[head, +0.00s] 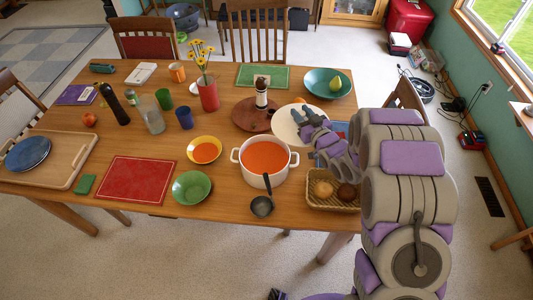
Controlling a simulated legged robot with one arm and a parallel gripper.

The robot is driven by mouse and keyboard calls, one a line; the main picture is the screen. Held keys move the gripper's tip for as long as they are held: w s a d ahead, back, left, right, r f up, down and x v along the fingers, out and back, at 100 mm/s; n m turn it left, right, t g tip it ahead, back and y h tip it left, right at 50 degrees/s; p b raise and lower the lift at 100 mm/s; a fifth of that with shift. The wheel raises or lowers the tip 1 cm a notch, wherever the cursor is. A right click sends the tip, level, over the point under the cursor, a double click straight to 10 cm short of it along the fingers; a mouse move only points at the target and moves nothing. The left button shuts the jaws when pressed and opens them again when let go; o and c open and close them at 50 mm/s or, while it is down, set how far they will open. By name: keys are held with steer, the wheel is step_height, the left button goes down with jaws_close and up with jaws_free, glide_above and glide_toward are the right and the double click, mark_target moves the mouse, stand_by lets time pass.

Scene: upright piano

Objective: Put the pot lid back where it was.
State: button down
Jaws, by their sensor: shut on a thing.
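The white pot (265,177) stands open near the front of the wooden table, full of orange soup. The pot lid (284,124) is a round, cream-white disc to the right of and behind the pot, partly covered by my gripper. My gripper (308,115) is over the lid and shut on it; its fingertips are small in the view, and the exact grip is hard to see. I cannot tell whether the lid touches the table or is just above it.
A dark ladle (262,206) is at the pot's front. A bread basket (333,190) stands to the right, a yellow bowl (190,150) to the left, and a green bowl (192,188) at front left. A round wooden board (246,121) with a mill (261,98) lies left of the lid.

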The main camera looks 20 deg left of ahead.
steer(key=s+a+f+n+g+y, duration=0.4)
steer(key=s+a+n+g, duration=0.1)
steer(key=a, duration=0.5)
steer(key=shift+s+a+g, duration=0.3)
steer(key=shift+s+g, duration=0.2)
steer(key=shift+g, duration=0.3)
step_height(320, 180, down, 10)
steer(key=b, duration=0.1)
steer(key=shift+r+b, duration=0.25)
steer(key=shift+b, duration=0.05)
steer(key=shift+f, duration=0.15)
steer(key=c, duration=0.8)
jaws_free()
steer(key=shift+o, duration=0.2)
steer(key=shift+f, duration=0.1)
steer(key=shift+b, duration=0.3)
steer(key=p+v, duration=0.3)
steer(key=v, duration=1.4)
steer(key=shift+s+d, duration=0.15)
steer(key=shift+s, duration=0.1)
steer(key=shift+f, duration=0.1)
